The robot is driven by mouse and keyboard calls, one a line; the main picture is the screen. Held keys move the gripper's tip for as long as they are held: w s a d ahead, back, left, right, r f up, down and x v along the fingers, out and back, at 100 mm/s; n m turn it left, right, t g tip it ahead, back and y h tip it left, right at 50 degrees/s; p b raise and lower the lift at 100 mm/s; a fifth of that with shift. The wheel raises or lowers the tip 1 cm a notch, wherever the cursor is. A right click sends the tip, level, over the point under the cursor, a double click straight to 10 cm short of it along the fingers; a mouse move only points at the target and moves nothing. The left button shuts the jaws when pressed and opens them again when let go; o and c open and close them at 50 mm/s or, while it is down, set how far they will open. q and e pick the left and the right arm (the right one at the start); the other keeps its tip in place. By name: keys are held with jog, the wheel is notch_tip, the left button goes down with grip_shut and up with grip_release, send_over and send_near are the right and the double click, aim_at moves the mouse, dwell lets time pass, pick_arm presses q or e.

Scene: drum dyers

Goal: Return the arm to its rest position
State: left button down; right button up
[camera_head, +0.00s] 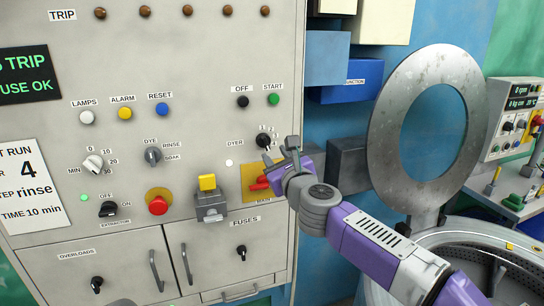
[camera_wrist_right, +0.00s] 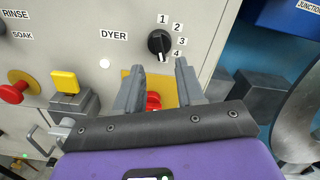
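My right gripper (camera_head: 281,162) is in front of the grey control panel (camera_head: 215,60), at its right edge. In the right wrist view its two grey fingers (camera_wrist_right: 160,68) stand apart, with a red handle (camera_wrist_right: 153,101) on a yellow plate (camera_wrist_right: 134,73) showing between them. I cannot tell whether the fingers touch it. In the head view the red handle (camera_head: 260,184) is just left of the gripper. The black DYER selector knob (camera_wrist_right: 158,42) is just beyond the fingertips, its pointer toward 4. My left gripper does not show.
A grey box with a yellow top (camera_head: 208,192) and a red push button (camera_head: 157,204) stick out left of the gripper. A large round metal drum door (camera_head: 385,130) stands open at right, above the drum rim (camera_head: 450,235). Blue boxes (camera_head: 345,82) hang behind.

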jog(key=shift+v, duration=0.85)
jog(key=w+d+f+n+g+h, duration=0.15)
jog(key=f+n, duration=0.25)
jog(key=f, duration=1)
jog(key=w+d+f+n+g, duration=0.1)
jog(key=w+f+n+g, duration=0.2)
jog(key=f, duration=1)
jog(key=s+d+f+n+g, duration=0.1)
jog(key=s+f+n+g, duration=0.2)
jog(key=f, duration=0.6)
jog(key=s+d+f+n+g, duration=0.1)
jog(key=s+f+n, duration=0.35)
jog(key=f, duration=0.45)
jog(key=s+d+f+n+g, duration=0.2)
jog(key=s+f+n+g, duration=0.25)
jog(key=s+f, duration=0.9)
jog(key=s+f+n+g, duration=0.2)
jog(key=s+f+n, duration=0.1)
jog(key=s, duration=0.5)
jog(key=s+f+n+g, duration=0.1)
jog(key=s+f+n, duration=0.3)
jog(key=s, duration=0.4)
jog(key=shift+d+f+g, duration=0.2)
jog(key=shift+f+g, duration=0.2)
jog(key=shift+f, duration=0.2)
jog(key=shift+s, duration=0.15)
